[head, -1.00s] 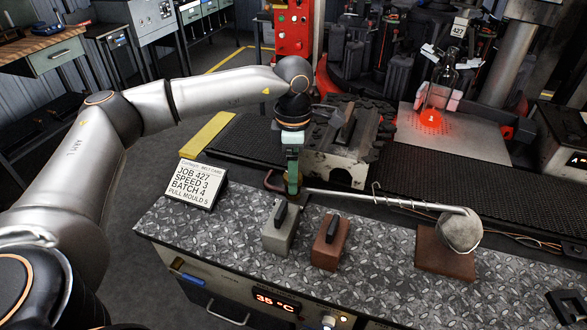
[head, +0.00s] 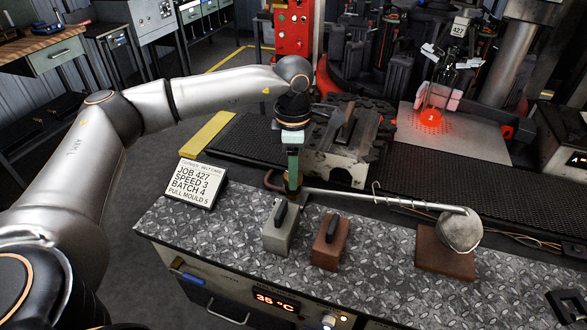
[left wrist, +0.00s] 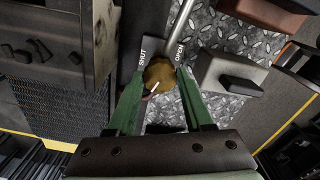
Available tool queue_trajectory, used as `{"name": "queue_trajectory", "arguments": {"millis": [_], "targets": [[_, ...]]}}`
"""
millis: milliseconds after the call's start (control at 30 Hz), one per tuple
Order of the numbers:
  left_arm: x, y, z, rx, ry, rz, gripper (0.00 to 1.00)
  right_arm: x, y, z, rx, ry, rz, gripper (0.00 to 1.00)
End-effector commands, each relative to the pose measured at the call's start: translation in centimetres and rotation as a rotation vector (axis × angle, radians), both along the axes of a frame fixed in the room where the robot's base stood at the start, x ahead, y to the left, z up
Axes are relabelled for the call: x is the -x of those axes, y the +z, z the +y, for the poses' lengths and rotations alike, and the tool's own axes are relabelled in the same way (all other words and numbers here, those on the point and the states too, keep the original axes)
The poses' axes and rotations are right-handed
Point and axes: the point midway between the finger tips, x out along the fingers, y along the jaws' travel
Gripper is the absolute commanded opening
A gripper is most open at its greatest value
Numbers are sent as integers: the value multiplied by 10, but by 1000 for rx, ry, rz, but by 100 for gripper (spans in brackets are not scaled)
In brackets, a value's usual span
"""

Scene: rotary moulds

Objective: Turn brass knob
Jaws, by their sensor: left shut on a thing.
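The brass knob (left wrist: 161,73) sits on a dark plate (left wrist: 128,57) lettered SHUT on its left and OPEN on its right in the left wrist view. A pale pointer line on the knob points down and left in that view. My left gripper (left wrist: 159,84) has its green fingers on either side of the knob and is shut on it. In the head view my left gripper (head: 293,184) points down at the back edge of the bench, and the fingers mostly hide the knob.
A long metal rod (head: 345,195) runs right from beside the gripper to a rounded grey lump (head: 459,232). A grey block (head: 280,232) and a red-brown block (head: 330,243) stand in front. A job card (head: 194,184) stands left. A mould (head: 340,140) stands behind.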

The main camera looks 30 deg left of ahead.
Motion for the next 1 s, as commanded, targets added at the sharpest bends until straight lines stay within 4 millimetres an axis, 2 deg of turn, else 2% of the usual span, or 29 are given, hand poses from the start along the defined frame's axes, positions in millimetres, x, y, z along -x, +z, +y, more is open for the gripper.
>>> {"name": "queue_trajectory", "arguments": {"millis": [367, 1000], "targets": [[0, 0, -1, 2, 108, 0, 0, 0, -1, 0, 0, 0, -1, 0], [-1, 1, 0, 2, 578, -1, 0, -1, -1, 0, 0, 0, -1, 0]]}}
